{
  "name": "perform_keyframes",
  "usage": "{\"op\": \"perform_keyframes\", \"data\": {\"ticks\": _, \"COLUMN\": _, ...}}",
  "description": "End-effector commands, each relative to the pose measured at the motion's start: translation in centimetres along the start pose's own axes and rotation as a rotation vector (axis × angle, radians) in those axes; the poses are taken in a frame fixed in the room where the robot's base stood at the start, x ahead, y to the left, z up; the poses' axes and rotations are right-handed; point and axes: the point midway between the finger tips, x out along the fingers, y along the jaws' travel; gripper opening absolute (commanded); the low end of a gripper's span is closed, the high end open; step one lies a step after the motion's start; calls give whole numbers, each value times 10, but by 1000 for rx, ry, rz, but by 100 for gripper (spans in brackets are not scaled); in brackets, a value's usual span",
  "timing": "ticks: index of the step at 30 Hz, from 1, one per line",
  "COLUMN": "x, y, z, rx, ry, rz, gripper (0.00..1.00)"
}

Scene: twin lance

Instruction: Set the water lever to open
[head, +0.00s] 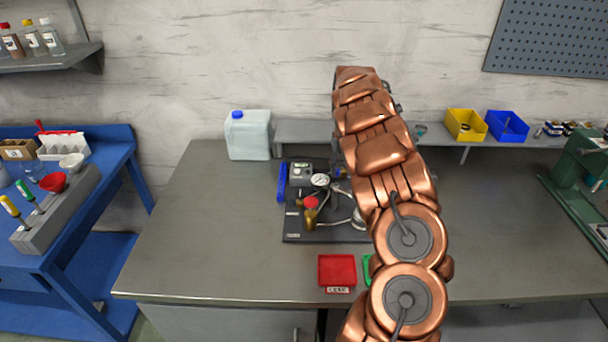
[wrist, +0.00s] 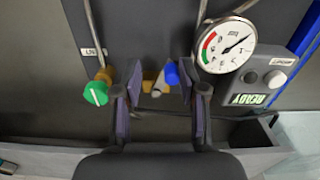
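In the wrist view, a small valve with a brass body (wrist: 151,80) and a blue handle (wrist: 172,74) lies between my fingertips, closer to the right finger. No label naming it as the water lever is readable. My gripper (wrist: 150,78) is open, one finger on each side of this valve; I cannot tell whether the right finger touches the handle. In the head view, the rig's dark base plate (head: 293,238) lies on the bench. My copper arm covers the rig's right part there, and my gripper is hidden behind it.
In the wrist view, a green knob (wrist: 96,93) is outside the left finger. A round gauge (wrist: 225,45) and a box reading READY (wrist: 246,98) are at right. In the head view, a red tray (head: 337,269) is in front of the rig. The bench (head: 200,230) is clear at left.

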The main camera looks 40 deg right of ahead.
Motion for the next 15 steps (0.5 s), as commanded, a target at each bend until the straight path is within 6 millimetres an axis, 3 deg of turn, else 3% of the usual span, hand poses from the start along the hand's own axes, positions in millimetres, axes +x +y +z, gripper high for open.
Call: {"op": "perform_keyframes", "data": {"ticks": 15, "x": -2, "y": 4, "z": 0, "rx": -79, "ry": 0, "rz": 0, "gripper": 41}}
